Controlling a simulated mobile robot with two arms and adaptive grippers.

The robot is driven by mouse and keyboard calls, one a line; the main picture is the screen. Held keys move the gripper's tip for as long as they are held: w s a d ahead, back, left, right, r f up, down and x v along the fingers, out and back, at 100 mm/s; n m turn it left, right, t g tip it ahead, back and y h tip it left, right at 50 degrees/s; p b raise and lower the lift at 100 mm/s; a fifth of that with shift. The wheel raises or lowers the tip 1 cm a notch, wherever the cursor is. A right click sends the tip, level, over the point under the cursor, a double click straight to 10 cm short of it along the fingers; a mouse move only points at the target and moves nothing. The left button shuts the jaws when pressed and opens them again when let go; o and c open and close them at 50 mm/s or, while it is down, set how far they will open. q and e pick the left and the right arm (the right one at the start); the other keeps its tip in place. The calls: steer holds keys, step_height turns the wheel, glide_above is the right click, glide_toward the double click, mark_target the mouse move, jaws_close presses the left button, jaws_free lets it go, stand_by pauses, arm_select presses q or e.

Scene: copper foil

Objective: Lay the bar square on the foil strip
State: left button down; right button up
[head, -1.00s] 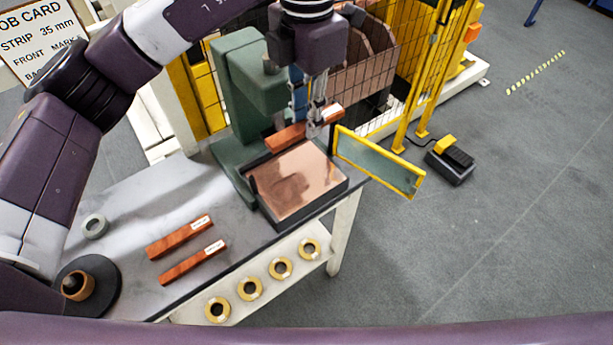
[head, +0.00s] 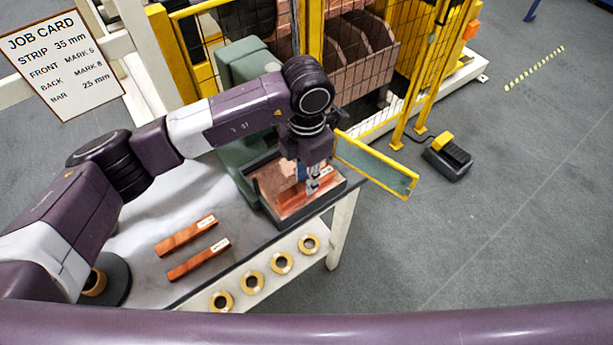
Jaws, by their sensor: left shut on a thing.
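My left gripper (head: 312,189) points down over the near right part of the bed of the green press. It is shut on a red-brown bar (head: 294,203) with a pale label at its right end. The copper foil strip (head: 268,180) lies on the dark-rimmed bed (head: 266,207), and its far right part is hidden by my arm and gripper. The bar is over or on the foil near the front edge; I cannot tell whether it touches or sits square. My right gripper is not in view.
Two more labelled red-brown bars (head: 186,236) (head: 198,260) lie on the grey table (head: 150,270). A yellow-framed guard flap (head: 375,165) stands out right of the bed. A job card (head: 62,65) reads strip 35 mm, bar 25 mm. Several brass rings (head: 252,284) sit below the table edge.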

arm_select(q)
steer(key=shift+f, duration=0.3)
steer(key=shift+f, duration=0.1)
steer(key=shift+f, duration=0.15)
steer(key=c, duration=1.8)
jaws_free()
